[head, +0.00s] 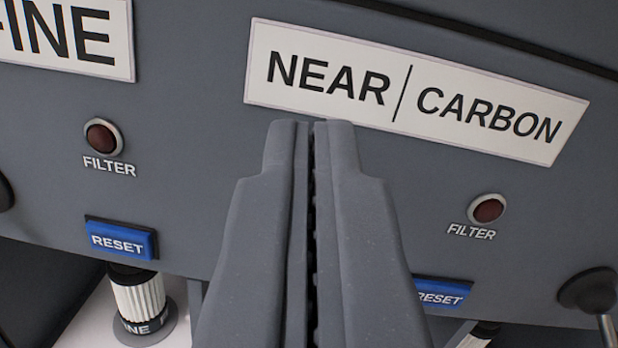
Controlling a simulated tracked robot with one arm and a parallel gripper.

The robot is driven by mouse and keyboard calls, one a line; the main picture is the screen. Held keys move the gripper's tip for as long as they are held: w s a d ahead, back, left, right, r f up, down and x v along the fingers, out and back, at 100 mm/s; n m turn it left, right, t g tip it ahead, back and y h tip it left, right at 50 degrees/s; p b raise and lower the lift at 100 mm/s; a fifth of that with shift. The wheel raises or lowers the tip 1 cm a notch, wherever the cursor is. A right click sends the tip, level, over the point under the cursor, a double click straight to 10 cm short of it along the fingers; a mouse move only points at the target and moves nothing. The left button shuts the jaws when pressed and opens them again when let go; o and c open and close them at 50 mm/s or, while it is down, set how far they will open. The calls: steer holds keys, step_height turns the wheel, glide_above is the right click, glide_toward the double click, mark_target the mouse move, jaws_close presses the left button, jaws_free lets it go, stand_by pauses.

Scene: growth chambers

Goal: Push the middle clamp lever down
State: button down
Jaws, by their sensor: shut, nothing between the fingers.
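My gripper (309,132) points up the middle of the head view, its two grey fingers shut together with nothing between them. Its tips show just below the white "NEAR | CARBON" label (415,92) on a grey panel; I cannot tell whether they touch the panel. A dark round knob or pivot with a light metal rod (590,292) is at the lower right edge, cut off by the frame. It may be part of a lever, but I cannot tell which. No clamp lever is clearly recognisable as the middle one.
The grey panel (190,60) fills most of the view. It carries dark red filter lamps at left (103,137) and right (487,209). Blue RESET buttons sit at left (122,240) and right (442,292). A white ribbed cylinder (139,298) stands below the left button.

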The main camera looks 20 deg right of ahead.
steer(key=shift+s+d+f, duration=0.1)
steer(key=shift+s+f, duration=0.1)
steer(key=shift+f, duration=0.4)
steer(key=shift+s+d+f, duration=0.1)
steer(key=shift+s+f, duration=0.1)
steer(key=shift+f, duration=0.45)
steer(key=shift+s+f, duration=0.2)
steer(key=shift+f, duration=0.4)
steer(key=shift+f+b, duration=0.15)
steer(key=shift+b, duration=0.2)
steer(key=shift+s+f+t+b, duration=0.2)
steer(key=shift+t+b, duration=0.1)
steer(key=shift+b, duration=0.45)
